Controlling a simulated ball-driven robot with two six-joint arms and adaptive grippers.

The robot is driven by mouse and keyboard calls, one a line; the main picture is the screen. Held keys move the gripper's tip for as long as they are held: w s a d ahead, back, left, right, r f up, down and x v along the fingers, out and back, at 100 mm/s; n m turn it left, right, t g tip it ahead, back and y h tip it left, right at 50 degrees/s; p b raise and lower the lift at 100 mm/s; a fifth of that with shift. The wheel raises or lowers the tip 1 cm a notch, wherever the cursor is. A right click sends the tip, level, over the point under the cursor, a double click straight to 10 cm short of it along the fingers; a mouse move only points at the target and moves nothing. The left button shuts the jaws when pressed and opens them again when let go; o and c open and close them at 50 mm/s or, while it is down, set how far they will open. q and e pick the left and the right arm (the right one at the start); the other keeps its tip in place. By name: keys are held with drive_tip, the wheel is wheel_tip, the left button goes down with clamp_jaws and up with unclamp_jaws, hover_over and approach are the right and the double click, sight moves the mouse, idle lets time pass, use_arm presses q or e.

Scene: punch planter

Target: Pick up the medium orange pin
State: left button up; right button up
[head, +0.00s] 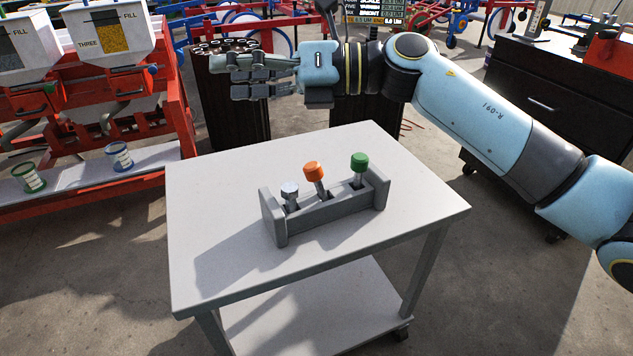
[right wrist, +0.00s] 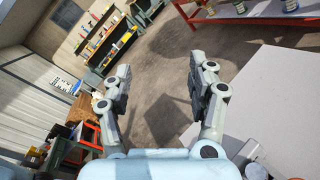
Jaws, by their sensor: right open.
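The medium orange pin (head: 315,178) stands slightly tilted in the middle of a grey holder (head: 330,212) on a white cart (head: 225,190). My right gripper (head: 232,76) is open and empty, held above and beyond the cart's far edge, pointing left, well apart from the pins. The right wrist view shows its two spread fingers (right wrist: 158,85) with nothing between them. My left gripper is not in view.
Red machines with hoppers (head: 108,38) and a shelf with a green spool (head: 28,177) and a blue spool (head: 119,155) stand at left. A dark cabinet (head: 545,95) stands at back right. The cart top around the holder is clear.

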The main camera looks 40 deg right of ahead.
drive_tip(key=s+d+f+n+g+h, duration=0.1)
drive_tip(key=d+f+n+g+h, duration=0.3)
drive_tip(key=f+n+g, duration=0.15)
drive_tip(key=n+g+h, duration=0.2)
drive_tip(key=g+h, duration=0.1)
drive_tip(key=h, duration=0.3)
approach(316, 164)
drive_tip(key=b+x, duration=0.1)
drive_tip(key=x, duration=0.3)
drive_tip(key=shift+f, duration=0.4)
drive_tip(key=shift+b+x, duration=0.5)
drive_tip(key=shift+x, duration=2.65)
drive_tip(key=shift+w+r, duration=0.1)
clamp_jaws()
